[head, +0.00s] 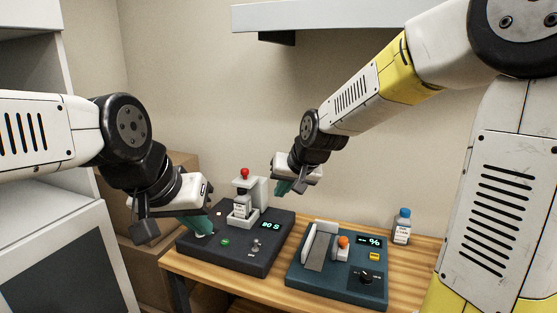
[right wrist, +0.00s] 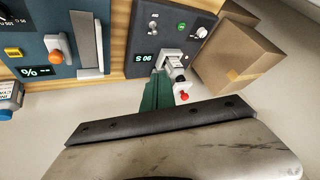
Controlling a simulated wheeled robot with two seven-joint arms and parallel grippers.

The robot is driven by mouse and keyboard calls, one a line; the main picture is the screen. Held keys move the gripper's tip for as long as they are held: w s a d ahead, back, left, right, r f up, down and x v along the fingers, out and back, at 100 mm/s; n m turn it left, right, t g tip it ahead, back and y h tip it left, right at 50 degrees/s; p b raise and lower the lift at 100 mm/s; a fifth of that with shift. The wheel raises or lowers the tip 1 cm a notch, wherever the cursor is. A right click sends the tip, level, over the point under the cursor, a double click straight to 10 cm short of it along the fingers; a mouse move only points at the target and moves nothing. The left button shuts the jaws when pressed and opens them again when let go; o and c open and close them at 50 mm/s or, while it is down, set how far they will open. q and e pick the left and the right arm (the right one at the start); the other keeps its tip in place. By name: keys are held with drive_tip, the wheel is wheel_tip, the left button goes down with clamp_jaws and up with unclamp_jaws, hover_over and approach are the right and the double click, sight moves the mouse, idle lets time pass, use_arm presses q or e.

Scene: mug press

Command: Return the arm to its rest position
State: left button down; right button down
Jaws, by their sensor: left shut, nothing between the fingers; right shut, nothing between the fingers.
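My left gripper (head: 203,227) is shut and empty, with its teal fingers over the left end of a dark press unit (head: 262,262) in the head view; I cannot tell whether they touch it. My right gripper (head: 283,188) is shut and empty, held in the air above the back right of that unit. Its teal fingers (right wrist: 155,95) point down toward the unit in the right wrist view. The unit carries a grey press with a red knob (head: 244,173), and a small white labelled bottle (head: 240,206) stands upright in it.
A teal unit (head: 310,280) with an orange knob and a percent display stands right of the press on the wooden table (head: 420,262). A blue-capped bottle (head: 402,227) stands behind it. A shelf (head: 330,14) hangs above; cardboard boxes (right wrist: 240,55) stand beside the table.

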drive_tip(key=s+d+r+h, duration=0.1)
drive_tip(key=s+d+r, duration=0.1)
drive_tip(key=s+d, duration=0.5)
drive_tip(key=s+d+r, duration=0.2)
drive_tip(key=s+d, duration=0.5)
drive_tip(key=s, duration=0.7)
drive_tip(key=shift+s+m+h, duration=0.3)
drive_tip(key=shift+s+h, duration=0.05)
drive_tip(key=shift+h, duration=0.05)
